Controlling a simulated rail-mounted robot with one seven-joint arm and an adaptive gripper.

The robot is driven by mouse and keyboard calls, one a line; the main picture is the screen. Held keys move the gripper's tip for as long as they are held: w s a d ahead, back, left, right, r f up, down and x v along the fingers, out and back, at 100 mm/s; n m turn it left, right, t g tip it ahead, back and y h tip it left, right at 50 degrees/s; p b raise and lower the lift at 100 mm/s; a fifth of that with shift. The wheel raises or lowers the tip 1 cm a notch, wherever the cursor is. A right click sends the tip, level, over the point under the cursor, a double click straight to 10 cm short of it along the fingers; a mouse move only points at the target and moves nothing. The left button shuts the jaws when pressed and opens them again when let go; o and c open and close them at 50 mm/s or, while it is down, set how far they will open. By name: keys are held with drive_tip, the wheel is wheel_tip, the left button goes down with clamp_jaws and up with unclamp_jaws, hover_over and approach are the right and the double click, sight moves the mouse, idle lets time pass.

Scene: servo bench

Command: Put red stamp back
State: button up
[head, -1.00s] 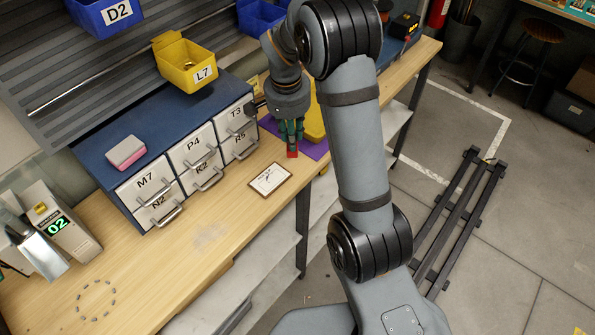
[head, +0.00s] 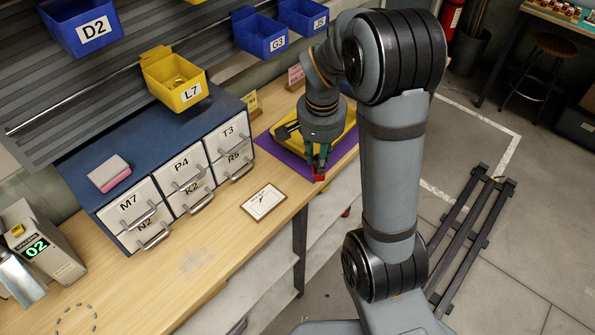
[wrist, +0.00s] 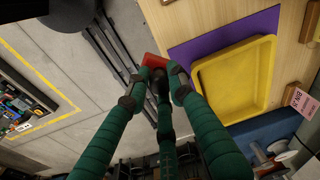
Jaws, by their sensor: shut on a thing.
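My gripper (head: 319,163) is shut on the red stamp (head: 319,177). In the wrist view, the stamp (wrist: 154,61) shows at the tips of my green fingers (wrist: 154,82), which cover part of it. A yellow tray (wrist: 266,48) lies on a purple mat (wrist: 184,51).
A blue drawer cabinet (head: 150,125) with labelled drawers stands left of the mat, a pink-and-white block (head: 109,174) on top. A framed card (head: 264,202) lies on the bench. A pink card (head: 296,75) stands behind the tray. Yellow and blue bins hang on the wall panel.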

drive_tip(key=shift+w+a+f+p, duration=0.35)
drive_tip(key=shift+a+f, duration=0.55)
drive_tip(key=shift+f, duration=0.35)
drive_tip(key=shift+w+a+f+p, duration=0.3)
drive_tip(key=shift+a+f, duration=0.55)
drive_tip(key=shift+f, duration=0.35)
drive_tip(key=shift+w+a+f+p, duration=0.35)
drive_tip(key=shift+a+f, duration=0.55)
drive_tip(key=shift+f, duration=0.35)
drive_tip(key=shift+f, duration=0.15)
drive_tip(key=o, duration=0.9)
drive_tip(key=shift+c, duration=0.2)
drive_tip(key=shift+o, duration=0.3)
drive_tip(key=shift+r, duration=0.65)
wheel_tip(320, 180, up, 11)
drive_tip(key=s, duration=0.1)
drive_tip(key=shift+s+a, duration=0.15)
drive_tip(key=shift+s, duration=0.1)
